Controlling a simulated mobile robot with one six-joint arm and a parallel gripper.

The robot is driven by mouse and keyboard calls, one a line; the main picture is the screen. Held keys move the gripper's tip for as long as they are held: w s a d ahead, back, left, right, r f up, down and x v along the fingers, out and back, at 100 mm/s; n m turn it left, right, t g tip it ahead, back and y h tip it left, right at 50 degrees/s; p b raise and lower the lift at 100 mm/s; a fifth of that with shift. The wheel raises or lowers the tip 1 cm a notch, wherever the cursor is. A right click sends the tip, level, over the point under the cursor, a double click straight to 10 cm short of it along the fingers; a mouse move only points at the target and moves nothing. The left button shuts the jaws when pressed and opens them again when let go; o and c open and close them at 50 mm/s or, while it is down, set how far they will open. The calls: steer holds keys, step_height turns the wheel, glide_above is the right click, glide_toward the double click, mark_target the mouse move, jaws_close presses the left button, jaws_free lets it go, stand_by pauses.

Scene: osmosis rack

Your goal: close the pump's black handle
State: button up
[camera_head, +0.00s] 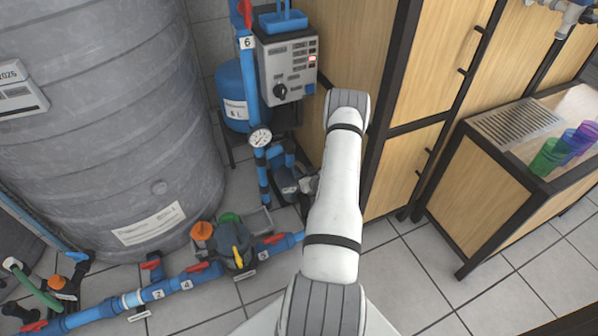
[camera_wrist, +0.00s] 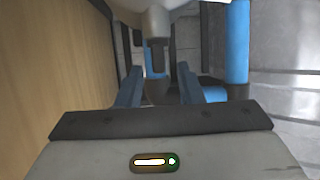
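In the wrist view my gripper (camera_wrist: 159,70) is open, with its two blue-grey fingers apart. A dark, narrow piece (camera_wrist: 157,58), which looks like the black handle, shows between and beyond the fingers below a light grey round body (camera_wrist: 157,22). No finger clearly touches it, and its exact distance is hard to tell. In the head view a grey and blue pump-like unit (camera_head: 285,178) sits low behind my arm. My gripper's end is beside it, mostly hidden by my forearm, and the handle cannot be made out there.
A blue vertical pipe (camera_wrist: 237,45) stands close on the right in the wrist view, with a wooden panel (camera_wrist: 45,80) on the left. The head view shows a control box (camera_head: 287,65), a gauge (camera_head: 260,138), a large grey tank (camera_head: 110,120) and floor pipes (camera_head: 130,300).

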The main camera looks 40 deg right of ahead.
mark_target(299, 170)
steer(key=shift+b+x, duration=0.35)
steer(key=shift+x, duration=1.15)
steer(key=shift+c, duration=0.4)
jaws_close()
